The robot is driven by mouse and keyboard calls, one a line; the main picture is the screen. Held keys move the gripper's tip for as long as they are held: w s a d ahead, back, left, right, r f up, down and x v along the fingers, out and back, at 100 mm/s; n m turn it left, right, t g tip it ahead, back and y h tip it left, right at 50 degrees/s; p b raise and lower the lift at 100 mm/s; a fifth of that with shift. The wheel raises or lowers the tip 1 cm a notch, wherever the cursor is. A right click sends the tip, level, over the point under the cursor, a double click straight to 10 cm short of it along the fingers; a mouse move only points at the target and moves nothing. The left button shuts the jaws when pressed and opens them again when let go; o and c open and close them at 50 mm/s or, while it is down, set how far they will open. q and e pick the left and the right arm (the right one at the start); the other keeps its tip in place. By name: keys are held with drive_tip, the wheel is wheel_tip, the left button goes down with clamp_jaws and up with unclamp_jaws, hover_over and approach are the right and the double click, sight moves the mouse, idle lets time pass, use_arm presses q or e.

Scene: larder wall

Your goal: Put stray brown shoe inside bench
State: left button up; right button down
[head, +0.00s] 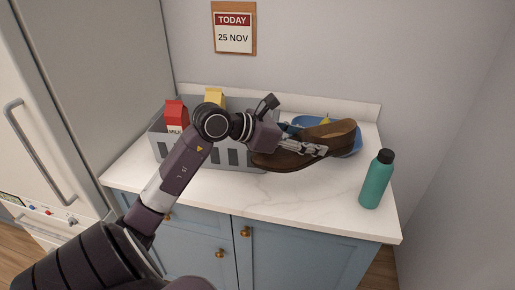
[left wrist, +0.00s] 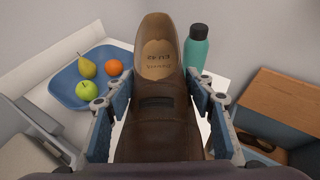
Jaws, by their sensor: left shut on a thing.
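The brown shoe (head: 338,132) is held above the white counter, its toe to the left and its open heel end to the right in the head view. My left gripper (head: 316,150) is shut on it. In the left wrist view, the shoe (left wrist: 156,135) lies between the two fingers of the gripper (left wrist: 154,95), with the lettered insole facing the camera. A wooden-topped piece (left wrist: 285,105), which looks like the bench, is at the right of the left wrist view. Another brown shoe-like thing (left wrist: 260,149) shows partly under its top. My right gripper is out of view.
The white counter (head: 290,205) bears a grey crate (head: 240,180) with cartons, a blue fruit bowl (head: 350,148) partly behind the shoe, and a teal bottle (head: 376,181) near the right edge. A tall fridge (head: 100,60) stands left. The counter's front middle is clear.

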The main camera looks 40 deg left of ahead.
use_arm(q)
drive_tip(key=w+a+r+n+t+y+b, duration=0.1)
drive_tip(key=w+a+r+n+y, duration=0.15)
drive_tip(key=a+r, duration=0.2)
drive_tip(key=p, duration=0.2)
hover_over(291, 181)
wheel_tip(291, 181, down, 15)
wheel_tip(291, 181, down, 5)
drive_tip(key=shift+f, duration=0.15)
drive_tip(key=shift+d+f, duration=0.1)
drive_tip(key=shift+f, duration=0.05)
drive_tip(key=o, duration=1.4)
drive_tip(key=shift+c, duration=0.2)
